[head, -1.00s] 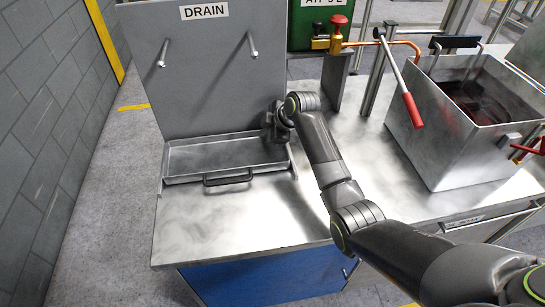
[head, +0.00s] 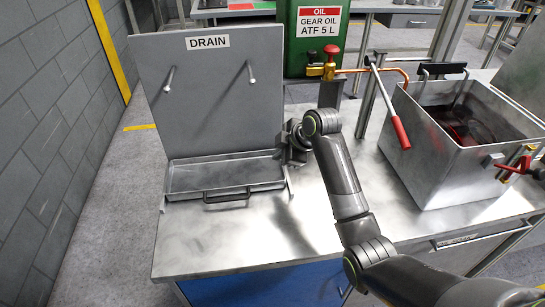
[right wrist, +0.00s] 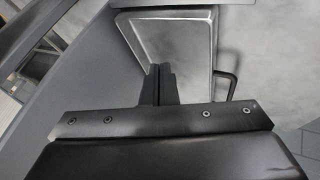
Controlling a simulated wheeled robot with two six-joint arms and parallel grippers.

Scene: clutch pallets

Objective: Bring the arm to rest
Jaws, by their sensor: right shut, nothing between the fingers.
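My right arm comes in from the lower right of the head view. Its gripper (head: 284,150) is beside the right edge of the drain board, above the right end of the drip tray, with nothing seen in it. In the right wrist view the two dark fingers (right wrist: 158,84) are together and shut, in front of the tray. My left gripper is not in view.
A grey board marked DRAIN with two pegs (head: 210,85) stands behind a shallow metal tray (head: 220,193) with a black handle. A green oil can (head: 302,60) with a red-knobbed tap is behind. An open metal tank (head: 462,178) with a red-handled lever (head: 400,132) is at right. The bench front is clear.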

